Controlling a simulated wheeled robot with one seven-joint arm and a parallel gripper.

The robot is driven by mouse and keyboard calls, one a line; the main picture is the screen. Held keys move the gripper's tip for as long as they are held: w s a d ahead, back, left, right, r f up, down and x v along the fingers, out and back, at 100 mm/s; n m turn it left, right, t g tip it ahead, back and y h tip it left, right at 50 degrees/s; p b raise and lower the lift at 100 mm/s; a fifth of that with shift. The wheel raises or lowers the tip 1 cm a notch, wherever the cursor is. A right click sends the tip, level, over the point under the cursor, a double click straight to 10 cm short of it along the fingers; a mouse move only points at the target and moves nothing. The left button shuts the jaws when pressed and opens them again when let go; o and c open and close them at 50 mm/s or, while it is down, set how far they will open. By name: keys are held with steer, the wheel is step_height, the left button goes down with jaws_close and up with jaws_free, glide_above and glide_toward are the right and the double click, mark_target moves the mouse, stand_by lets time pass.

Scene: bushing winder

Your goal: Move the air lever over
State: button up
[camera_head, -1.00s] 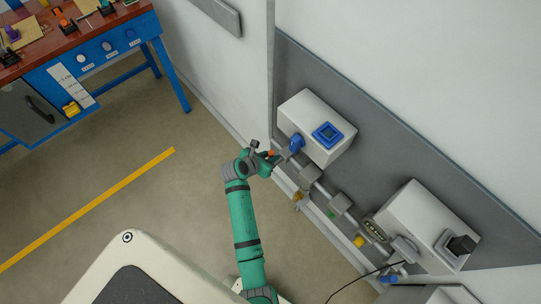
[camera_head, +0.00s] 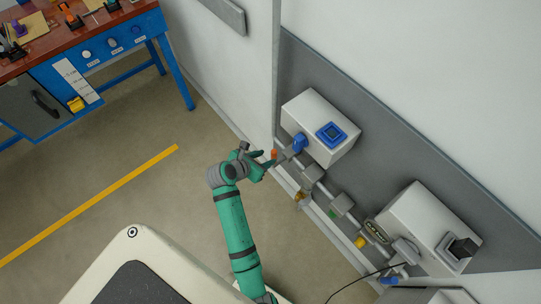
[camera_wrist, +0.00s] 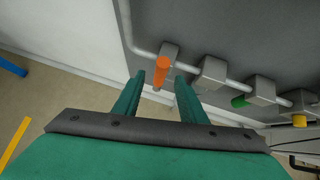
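An orange lever (camera_wrist: 161,72) sticks out from a grey valve block on the wall pipe. In the head view the orange lever (camera_head: 273,154) is small, just at my gripper's tips. My gripper (camera_wrist: 160,80) is open, with its two green fingers spread to the left and right of the lever. The lever lies in line with the gap, and I cannot tell how deep it sits between the fingers. No finger visibly presses on it. In the head view my gripper (camera_head: 272,160) points at the wall pipe. No label shows which lever is the air one.
A green lever (camera_wrist: 239,101) and a yellow one (camera_wrist: 299,120) sit further right along the pipe. A white box (camera_head: 321,114) with a blue-framed panel and a blue part (camera_head: 299,142) is close above my gripper. A blue workbench (camera_head: 100,65) stands left; the floor between is clear.

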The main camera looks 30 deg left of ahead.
steer(key=v, duration=0.3)
steer(key=shift+s+r, duration=0.1)
steer(key=shift+d, duration=0.1)
stand_by(0.4)
steer(key=s+d+f+m+y, duration=0.1)
steer(key=s+d+m, duration=0.25)
steer(key=d, duration=0.25)
steer(key=s+d+f+m+t+y, duration=0.1)
steer(key=s+d+f+m, duration=0.1)
steer(key=d+m, duration=0.35)
steer(key=s+d+f+m+y, duration=0.1)
steer(key=s+d+m, duration=0.25)
steer(key=d, duration=0.35)
steer(key=s+d+r+m+t+h, duration=0.1)
steer(key=s+d+r+m+t, duration=0.1)
steer(key=s+d+r+m, duration=0.2)
steer(key=s+d+r+m+t, duration=0.3)
steer(key=s+r+m, duration=0.7)
steer(key=m, duration=0.8)
step_height(320, 180, up, 4)
steer(key=shift+s+d+f+h, duration=0.1)
steer(key=shift+s+d+h, duration=0.25)
steer(key=shift+d, duration=0.9)
